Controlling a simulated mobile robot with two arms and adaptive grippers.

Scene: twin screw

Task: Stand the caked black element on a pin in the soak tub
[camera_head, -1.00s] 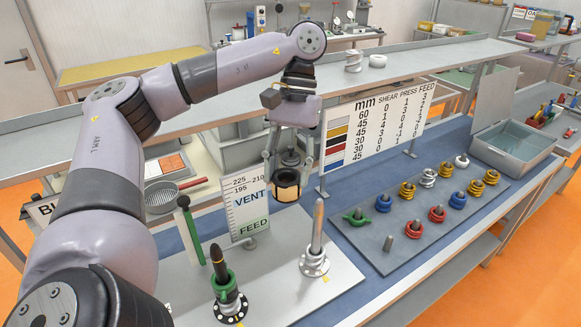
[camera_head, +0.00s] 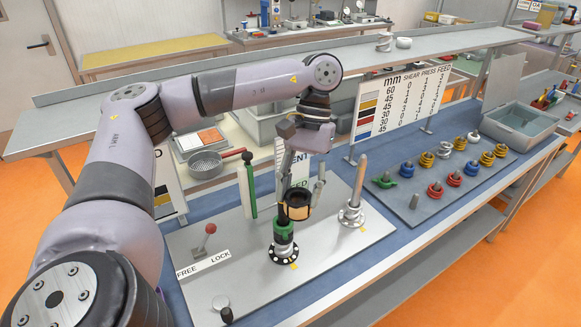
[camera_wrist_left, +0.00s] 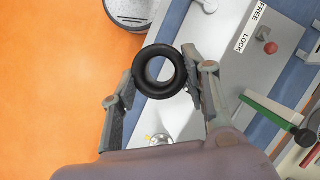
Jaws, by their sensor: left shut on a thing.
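My left gripper (camera_head: 303,203) is shut on a short ring-shaped element (camera_head: 298,210), black with a tan band in the head view. In the left wrist view the black element (camera_wrist_left: 137,70) shows end-on between the fingers, its hole empty. In the head view it overlaps the left shaft (camera_head: 284,236), which carries a green element; how far apart they are I cannot tell. The grey tub (camera_head: 551,137) stands at the far right with its lid raised; pins inside it cannot be made out. My right gripper is not in view.
A bare second shaft (camera_head: 359,185) stands just right of the gripper. A pin board (camera_head: 432,215) holds several coloured elements before the tub. A number sign (camera_head: 400,98) stands behind.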

